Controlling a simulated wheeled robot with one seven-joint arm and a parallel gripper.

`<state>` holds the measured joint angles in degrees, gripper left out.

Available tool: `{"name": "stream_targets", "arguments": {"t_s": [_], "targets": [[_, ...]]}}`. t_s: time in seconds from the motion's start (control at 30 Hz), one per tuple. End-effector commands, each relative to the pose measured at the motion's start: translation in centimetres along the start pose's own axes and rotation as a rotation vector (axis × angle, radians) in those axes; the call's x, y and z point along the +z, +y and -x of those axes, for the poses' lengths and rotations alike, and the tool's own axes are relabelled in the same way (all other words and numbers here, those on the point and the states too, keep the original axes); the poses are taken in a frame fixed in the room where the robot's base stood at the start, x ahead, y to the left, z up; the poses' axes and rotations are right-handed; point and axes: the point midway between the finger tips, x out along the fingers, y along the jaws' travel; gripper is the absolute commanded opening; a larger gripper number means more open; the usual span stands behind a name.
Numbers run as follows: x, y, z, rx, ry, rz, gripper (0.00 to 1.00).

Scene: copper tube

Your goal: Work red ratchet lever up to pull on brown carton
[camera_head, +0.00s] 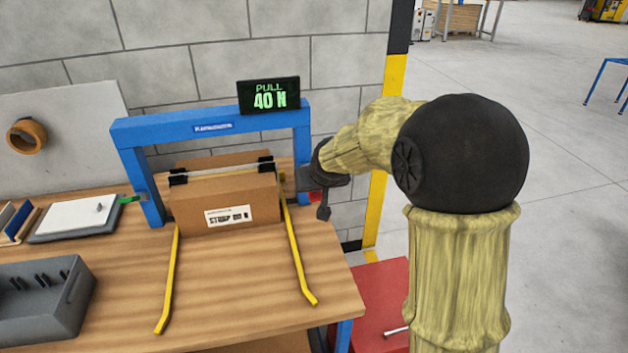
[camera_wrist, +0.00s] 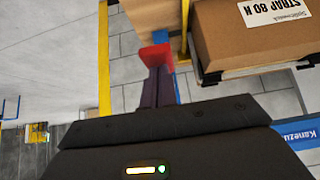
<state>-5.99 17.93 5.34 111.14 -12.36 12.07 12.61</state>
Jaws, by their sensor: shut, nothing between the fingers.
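The brown carton (camera_head: 228,203) sits under the blue frame (camera_head: 205,124) on the bench, and its label reads STRAP 80 N in the wrist view (camera_wrist: 225,42). A black display (camera_head: 268,95) on the frame reads PULL 40 N. The red ratchet lever (camera_head: 315,197) shows only a small part beside the frame's right post, mostly behind my gripper (camera_head: 304,178). In the wrist view the red lever (camera_wrist: 155,56) is at the tips of my shut, empty fingers (camera_wrist: 158,76). I cannot tell whether they touch it.
Two yellow bars (camera_head: 300,262) run forward from the carton. A grey bin (camera_head: 40,300), a clipboard (camera_head: 75,217) and a tape roll (camera_head: 27,135) are on the left. A red cabinet (camera_head: 385,290) is below the bench's right end. A yellow-black post (camera_head: 387,120) stands behind my arm.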

Motion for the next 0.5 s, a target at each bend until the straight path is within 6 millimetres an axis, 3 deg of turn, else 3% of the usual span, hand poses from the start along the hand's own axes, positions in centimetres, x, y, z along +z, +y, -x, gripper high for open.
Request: {"name": "stream_targets", "arguments": {"t_s": [0.1,0.5], "targets": [[-1.7,0.1,2.3,0.001,0.010,-0.002,0.00],[-0.2,-0.3,8.5,-0.004,0.019,0.004,0.00]]}}
